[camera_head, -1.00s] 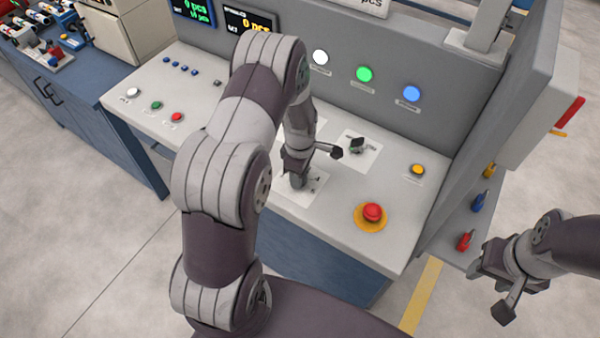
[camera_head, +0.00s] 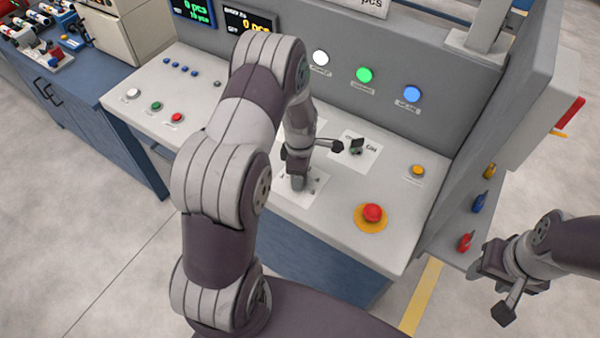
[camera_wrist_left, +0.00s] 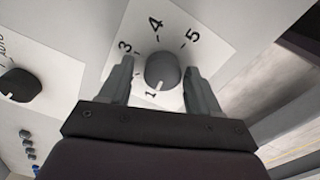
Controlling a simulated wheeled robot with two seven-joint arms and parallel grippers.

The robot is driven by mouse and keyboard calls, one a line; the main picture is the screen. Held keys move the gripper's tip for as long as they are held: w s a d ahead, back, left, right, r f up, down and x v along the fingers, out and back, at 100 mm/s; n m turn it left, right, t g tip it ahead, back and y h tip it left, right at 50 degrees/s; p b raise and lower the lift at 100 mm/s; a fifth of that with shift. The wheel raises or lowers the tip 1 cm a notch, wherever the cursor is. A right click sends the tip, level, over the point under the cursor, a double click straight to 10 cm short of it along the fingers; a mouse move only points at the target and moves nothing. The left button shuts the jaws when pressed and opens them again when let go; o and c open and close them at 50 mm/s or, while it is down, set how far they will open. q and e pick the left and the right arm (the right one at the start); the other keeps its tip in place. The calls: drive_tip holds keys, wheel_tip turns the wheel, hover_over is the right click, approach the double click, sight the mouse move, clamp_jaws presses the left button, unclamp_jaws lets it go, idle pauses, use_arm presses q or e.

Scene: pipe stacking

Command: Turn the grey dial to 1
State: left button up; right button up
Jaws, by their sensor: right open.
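The grey dial (camera_wrist_left: 162,71) sits on a white plate with black numbers; 1, 3, 4 and 5 show in the left wrist view. Its white mark is at the 1. My left gripper (camera_wrist_left: 158,66) is open, one finger on each side of the dial, with a small gap on both sides. In the head view my left gripper (camera_head: 298,182) points down over the plate and hides the dial. My right gripper (camera_head: 505,275) is open and empty, off the right side of the console.
A black selector knob (camera_head: 356,147) stands beside the dial plate; it also shows in the left wrist view (camera_wrist_left: 19,85). A red emergency button (camera_head: 373,212) and a yellow button (camera_head: 417,170) are to the right. Lit white, green and blue lamps line the back panel.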

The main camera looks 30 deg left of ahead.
use_arm(q)
drive_tip(key=shift+s, duration=0.1)
wheel_tip(320, 180, up, 13)
drive_tip(key=b, duration=0.2)
drive_tip(key=shift+f, duration=0.2)
idle(0.3)
